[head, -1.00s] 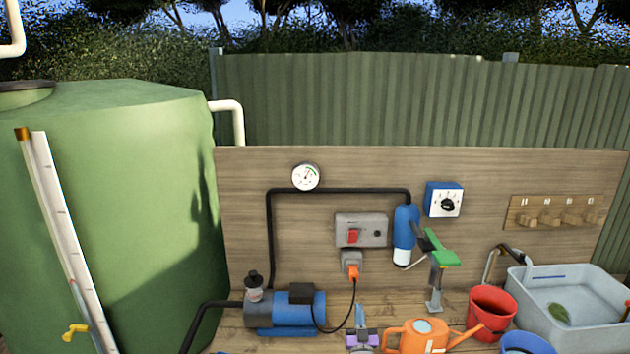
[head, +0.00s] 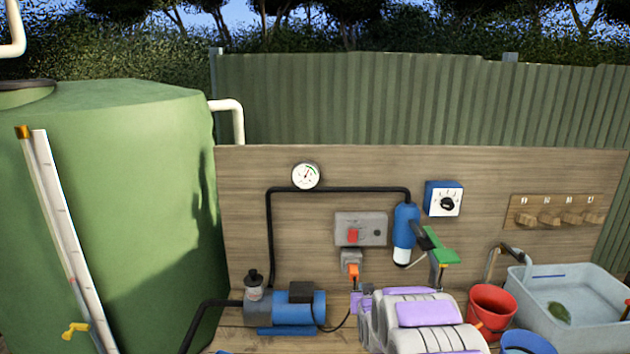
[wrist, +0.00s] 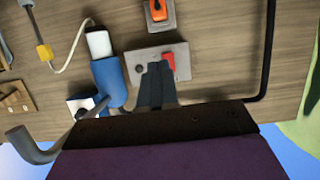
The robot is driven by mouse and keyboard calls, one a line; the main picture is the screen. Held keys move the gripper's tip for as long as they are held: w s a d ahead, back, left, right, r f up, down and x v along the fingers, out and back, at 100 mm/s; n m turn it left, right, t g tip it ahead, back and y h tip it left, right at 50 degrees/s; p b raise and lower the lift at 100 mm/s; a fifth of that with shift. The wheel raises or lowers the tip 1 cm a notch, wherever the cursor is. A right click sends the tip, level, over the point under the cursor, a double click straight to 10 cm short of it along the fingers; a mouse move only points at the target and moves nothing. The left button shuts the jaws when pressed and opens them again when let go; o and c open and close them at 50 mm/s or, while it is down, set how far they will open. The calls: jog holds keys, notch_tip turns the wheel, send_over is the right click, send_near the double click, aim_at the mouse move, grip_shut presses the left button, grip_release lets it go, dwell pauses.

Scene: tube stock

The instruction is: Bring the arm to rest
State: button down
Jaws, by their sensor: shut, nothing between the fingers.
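My arm (head: 415,315), grey with purple panels, rises from the bottom of the head view, folded low in front of the bench. My gripper (wrist: 157,68) shows in the wrist view with its dark fingers together and nothing between them. It points at the grey switch box (wrist: 135,65) with the red switch (wrist: 168,67), overlapping the box in that view. Whether it touches the box cannot be told there. In the head view the switch box (head: 374,230) is on the wooden backboard, above the arm; the fingers are not clear there.
A blue pump (head: 295,310) stands on the bench left of my arm. A red bucket (head: 490,308) and a grey basin (head: 592,300) stand to the right. A blue filter (head: 404,228) and a green-handled tap (head: 440,250) are above the arm. A green tank (head: 110,200) fills the left.

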jog(key=s+r+g, duration=0.3)
jog(key=s+g, duration=0.2)
jog(key=s, duration=1.5)
jog(key=s+r+g, duration=0.3)
jog(key=s+g, duration=0.2)
jog(key=s, duration=1.5)
jog(key=s+r+g, duration=0.2)
jog(key=s+g, duration=0.4)
jog(key=s, duration=1.4)
jog(key=shift+s+a+r+b, duration=0.35)
jog(key=shift+s+r+b, duration=0.05)
jog(key=shift+b, duration=0.05)
jog(key=shift+a, duration=0.15)
